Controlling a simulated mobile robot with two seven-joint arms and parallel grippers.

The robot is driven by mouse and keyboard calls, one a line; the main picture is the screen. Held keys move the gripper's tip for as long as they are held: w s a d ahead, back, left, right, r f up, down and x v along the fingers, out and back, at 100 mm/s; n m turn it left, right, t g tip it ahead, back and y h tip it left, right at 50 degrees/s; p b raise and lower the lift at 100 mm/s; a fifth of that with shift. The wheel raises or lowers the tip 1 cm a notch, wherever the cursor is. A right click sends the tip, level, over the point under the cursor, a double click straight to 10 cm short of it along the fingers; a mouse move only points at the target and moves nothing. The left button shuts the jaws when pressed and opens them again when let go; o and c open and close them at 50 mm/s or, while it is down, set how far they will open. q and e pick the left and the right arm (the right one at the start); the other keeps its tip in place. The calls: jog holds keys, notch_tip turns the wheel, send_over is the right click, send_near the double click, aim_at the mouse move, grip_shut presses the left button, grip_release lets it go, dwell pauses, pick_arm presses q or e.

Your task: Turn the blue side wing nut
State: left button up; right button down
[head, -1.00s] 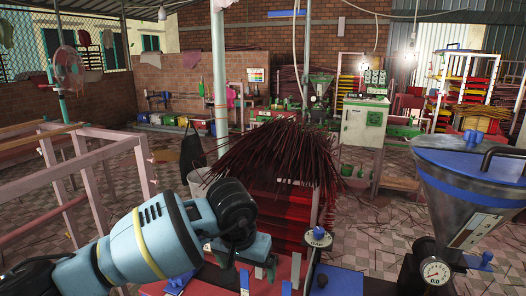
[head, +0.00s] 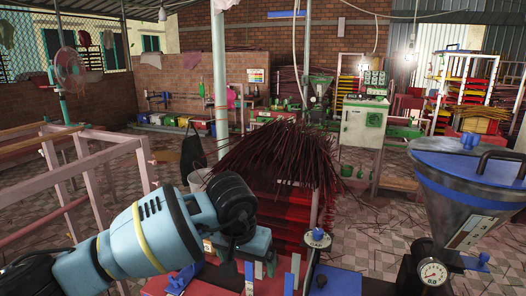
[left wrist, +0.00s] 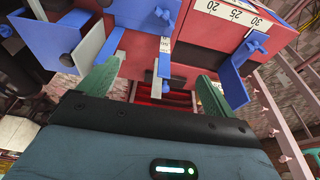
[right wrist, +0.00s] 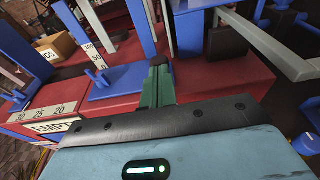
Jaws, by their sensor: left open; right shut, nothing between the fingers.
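Blue wing nuts show in the left wrist view: one on the red box's side at the right (left wrist: 257,43), one at the top middle (left wrist: 163,13), and part of one at the left edge (left wrist: 5,30). I cannot tell which is the side one. My left gripper (left wrist: 155,84) is open, its green fingers apart below the red box, with a blue-and-grey bracket (left wrist: 163,70) seen between them. In the head view the left gripper (head: 259,270) is over the red machine. My right gripper (right wrist: 158,82) is shut and empty above a red surface, out of the head view.
A metal hopper (head: 470,200) with a blue rim and gauge stands at the right. A pile of dark red incense sticks (head: 275,155) lies behind the machine. Pink frames (head: 95,175) stand at the left. Blue uprights (right wrist: 140,28) rise close to the right gripper.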

pick_arm(q)
jog(key=shift+r, duration=0.25)
jog(key=c, duration=0.9)
jog(key=shift+n, duration=0.7)
jog(key=c, duration=0.5)
jog(key=n, duration=0.6)
jog(key=shift+f, duration=0.15)
jog(key=m+g, duration=0.1)
jog(key=m, duration=0.9)
jog(key=m+g, duration=0.1)
jog(key=m, duration=1)
jog(key=m+g+y, duration=0.1)
jog(key=m, duration=0.9)
jog(key=shift+s+d+f, duration=0.1)
jog(key=shift+d+f, duration=0.05)
jog(key=shift+f, duration=0.25)
jog(key=shift+f, duration=0.1)
